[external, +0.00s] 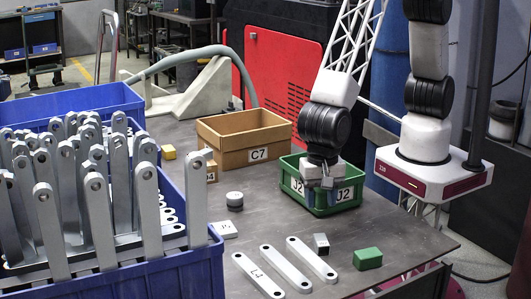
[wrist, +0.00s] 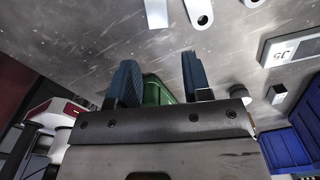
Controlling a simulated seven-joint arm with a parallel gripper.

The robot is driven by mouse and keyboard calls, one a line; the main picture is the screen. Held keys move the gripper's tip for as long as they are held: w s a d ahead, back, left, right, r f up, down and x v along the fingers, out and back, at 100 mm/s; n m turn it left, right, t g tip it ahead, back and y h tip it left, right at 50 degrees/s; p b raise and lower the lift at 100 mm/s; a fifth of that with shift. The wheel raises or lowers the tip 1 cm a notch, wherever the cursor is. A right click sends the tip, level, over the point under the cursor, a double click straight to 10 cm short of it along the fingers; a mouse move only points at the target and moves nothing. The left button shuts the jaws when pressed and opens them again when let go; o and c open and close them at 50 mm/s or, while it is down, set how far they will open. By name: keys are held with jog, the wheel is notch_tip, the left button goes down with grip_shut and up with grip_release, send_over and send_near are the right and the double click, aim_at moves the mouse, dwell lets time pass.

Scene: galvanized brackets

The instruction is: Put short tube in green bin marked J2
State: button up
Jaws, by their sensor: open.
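The green bin (external: 321,208) marked J2 stands on the right of the table in the external view. Part of it shows between my fingers in the wrist view (wrist: 156,92). My gripper (external: 322,194) is open, pointing down at the bin and covering part of it; I cannot tell how far its tips reach in. Its blue fingers (wrist: 160,82) are apart with nothing seen held. A short, round, pale-topped piece with a dark side (external: 234,200) stands left of the bin; it may be the short tube, but no bore is clear. It also shows in the wrist view (wrist: 240,92).
A brown C7 box (external: 244,158) stands behind. Blue crates with upright metal brackets (external: 190,262) fill the left. Flat bars (external: 286,269), a green block (external: 367,258), a small black-and-white block (external: 321,244) and a J5 tag block (external: 223,230) lie in front.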

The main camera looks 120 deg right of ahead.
aim_at(320, 236)
jog(key=shift+w+a+f+m, duration=0.15)
jog(key=shift+a+f+m, duration=0.1)
jog(key=shift+a+f, duration=0.25)
jog(key=shift+w+a+f+m, duration=0.1)
jog(key=shift+a+f+m, duration=0.15)
jog(key=shift+f, duration=0.35)
jog(key=shift+f, duration=1.3)
jog(key=shift+d+f, duration=0.1)
jog(key=shift+f, duration=2.5)
jog(key=shift+c, duration=0.2)
